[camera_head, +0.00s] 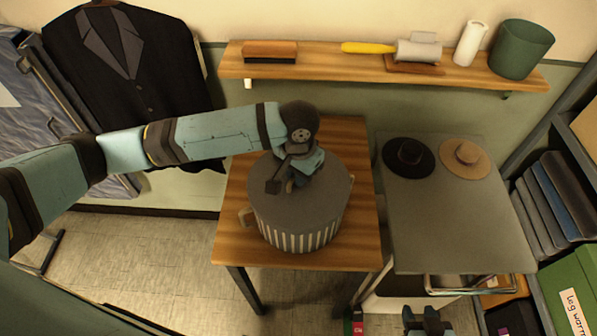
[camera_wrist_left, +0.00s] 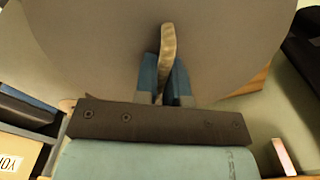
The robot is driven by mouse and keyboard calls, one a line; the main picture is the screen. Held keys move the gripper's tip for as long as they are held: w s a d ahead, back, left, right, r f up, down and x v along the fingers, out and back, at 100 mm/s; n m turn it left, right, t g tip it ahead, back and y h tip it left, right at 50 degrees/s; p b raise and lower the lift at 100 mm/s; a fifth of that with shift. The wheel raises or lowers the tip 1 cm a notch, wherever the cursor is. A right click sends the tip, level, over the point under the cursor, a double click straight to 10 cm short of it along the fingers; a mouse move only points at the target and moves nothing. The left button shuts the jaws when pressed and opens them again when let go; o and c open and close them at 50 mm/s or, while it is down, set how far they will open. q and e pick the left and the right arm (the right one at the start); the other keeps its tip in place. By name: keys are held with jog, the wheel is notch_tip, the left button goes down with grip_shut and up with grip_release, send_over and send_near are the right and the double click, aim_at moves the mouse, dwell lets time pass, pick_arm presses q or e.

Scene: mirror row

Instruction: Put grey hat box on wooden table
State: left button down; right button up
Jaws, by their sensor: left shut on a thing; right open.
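The grey hat box (camera_head: 300,236) is round, with a plain grey lid and a striped side. It appears upright over the wooden table (camera_head: 362,225) in the head view; whether its base touches the top is hidden. My left gripper (camera_head: 287,182) is above the lid. In the left wrist view, my left gripper (camera_wrist_left: 166,82) is shut on the pale rope-like handle of the grey hat box (camera_wrist_left: 85,45), whose grey surface fills much of the view. My right gripper (camera_head: 421,316) is open and empty at the bottom edge of the head view.
A grey-topped cart (camera_head: 445,220) with a black hat (camera_head: 408,157) and a tan hat (camera_head: 464,158) stands right of the table. A wall shelf (camera_head: 330,70) holds brushes, a roller and a green bin (camera_head: 520,49). A dark jacket (camera_head: 130,75) hangs at left.

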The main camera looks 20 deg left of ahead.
dwell(0.4)
pick_arm(q)
jog(key=shift+p, duration=0.6)
jog(key=shift+f, duration=0.1)
jog(key=shift+f+p, duration=0.35)
jog(key=shift+p, duration=0.95)
dwell(0.9)
jog(key=c, duration=0.6)
grip_release()
jog(key=shift+c, duration=0.2)
jog(key=shift+r, duration=0.1)
